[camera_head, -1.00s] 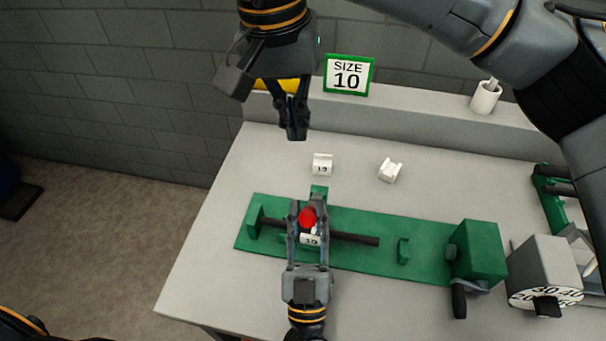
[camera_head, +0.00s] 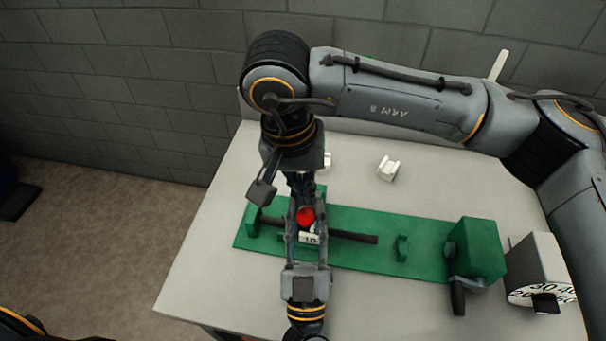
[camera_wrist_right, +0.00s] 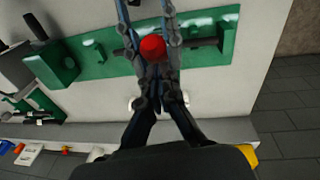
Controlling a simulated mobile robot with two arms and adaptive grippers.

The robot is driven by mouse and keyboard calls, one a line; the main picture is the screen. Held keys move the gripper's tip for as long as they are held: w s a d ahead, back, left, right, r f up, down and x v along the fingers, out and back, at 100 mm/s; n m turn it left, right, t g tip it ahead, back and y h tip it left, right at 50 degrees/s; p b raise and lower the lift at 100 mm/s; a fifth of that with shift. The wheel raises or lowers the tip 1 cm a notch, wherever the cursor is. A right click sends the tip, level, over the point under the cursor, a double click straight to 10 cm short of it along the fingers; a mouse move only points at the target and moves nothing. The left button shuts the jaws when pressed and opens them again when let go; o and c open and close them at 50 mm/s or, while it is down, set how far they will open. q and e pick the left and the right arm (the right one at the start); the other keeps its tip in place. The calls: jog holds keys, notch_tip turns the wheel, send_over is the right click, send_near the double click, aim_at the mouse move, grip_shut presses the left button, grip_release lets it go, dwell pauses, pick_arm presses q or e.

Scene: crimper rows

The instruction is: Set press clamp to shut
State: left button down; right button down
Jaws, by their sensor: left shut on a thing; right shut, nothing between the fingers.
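The press is a green base (camera_head: 360,224) with a dark rod (camera_head: 350,236) along it and a round red knob (camera_head: 305,215) at its left part. A white block (camera_head: 310,239) marked 10 sits just in front of the knob. My left gripper (camera_head: 305,225) reaches in from the front, its fingers on either side and shut on the white block. My right gripper (camera_head: 303,195) comes down from behind, shut and empty, close to the red knob. In the right wrist view the red knob (camera_wrist_right: 152,46) shows just past its fingertips; whether they touch is unclear.
A spare white block (camera_head: 389,168) lies behind the press; another (camera_head: 327,160) is partly hidden by my right arm. A green housing with a crank (camera_head: 475,250) and a grey dial box (camera_head: 540,270) stand at the right.

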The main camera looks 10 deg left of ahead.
jog(key=shift+s+f, duration=0.8)
jog(key=shift+s, duration=0.15)
pick_arm(q)
jog(key=shift+r, duration=0.15)
pick_arm(e)
jog(key=shift+f, duration=0.1)
pick_arm(q)
jog(key=c, duration=1)
grip_release()
jog(key=shift+c, duration=0.2)
jog(key=shift+w, duration=0.1)
pick_arm(e)
jog(key=shift+w, duration=0.2)
pick_arm(q)
jog(key=shift+f, duration=0.2)
